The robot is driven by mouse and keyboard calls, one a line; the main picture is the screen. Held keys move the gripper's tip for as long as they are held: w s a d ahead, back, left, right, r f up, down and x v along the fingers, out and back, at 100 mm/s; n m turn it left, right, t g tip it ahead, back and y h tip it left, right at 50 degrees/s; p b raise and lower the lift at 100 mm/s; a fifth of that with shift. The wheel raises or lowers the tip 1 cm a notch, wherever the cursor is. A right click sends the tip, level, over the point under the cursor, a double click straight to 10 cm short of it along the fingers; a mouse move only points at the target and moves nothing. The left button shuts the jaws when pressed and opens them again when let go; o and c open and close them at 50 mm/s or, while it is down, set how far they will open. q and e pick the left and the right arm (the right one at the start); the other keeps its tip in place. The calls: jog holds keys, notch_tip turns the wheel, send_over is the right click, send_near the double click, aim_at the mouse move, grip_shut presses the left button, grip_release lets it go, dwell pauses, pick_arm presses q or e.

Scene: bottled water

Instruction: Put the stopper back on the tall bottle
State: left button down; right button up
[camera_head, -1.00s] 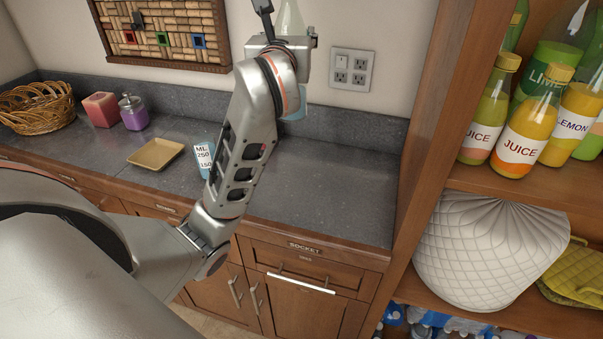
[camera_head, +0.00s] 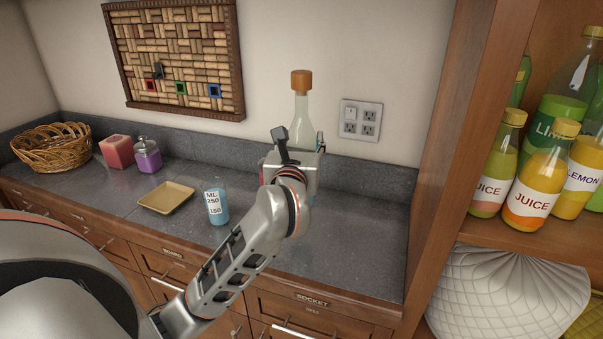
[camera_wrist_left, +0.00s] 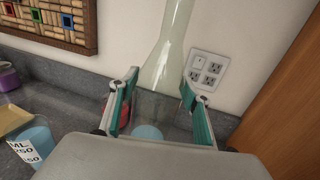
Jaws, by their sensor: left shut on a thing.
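The tall bottle (camera_head: 302,118) is pale, clear glass with a long neck. A brown, cork-like stopper (camera_head: 302,80) sits at its mouth in the head view. My left gripper (camera_head: 292,160) is shut around the bottle's lower body, which it mostly hides. In the left wrist view, the bottle (camera_wrist_left: 166,65) rises between the two teal-padded fingers, and its top is out of frame. A bluish round patch shows low between the fingers. I cannot tell whether the bottle's base touches the counter. My right gripper is not in view.
On the grey counter (camera_head: 340,245) stand a blue measuring beaker (camera_head: 216,205), a tan tray (camera_head: 166,197), a purple jar (camera_head: 147,156), a pink candle (camera_head: 116,152) and a wicker basket (camera_head: 52,148). A shelf with juice bottles (camera_head: 533,190) stands at right. Counter right of the gripper is clear.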

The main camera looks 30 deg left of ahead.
pick_arm(q)
notch_tip(320, 180, down, 4)
jog(key=shift+r, duration=0.1)
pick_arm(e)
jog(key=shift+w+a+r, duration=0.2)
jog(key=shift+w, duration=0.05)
pick_arm(q)
notch_tip(320, 180, down, 4)
jog(key=shift+f+b, duration=0.1)
jog(key=shift+b, duration=0.25)
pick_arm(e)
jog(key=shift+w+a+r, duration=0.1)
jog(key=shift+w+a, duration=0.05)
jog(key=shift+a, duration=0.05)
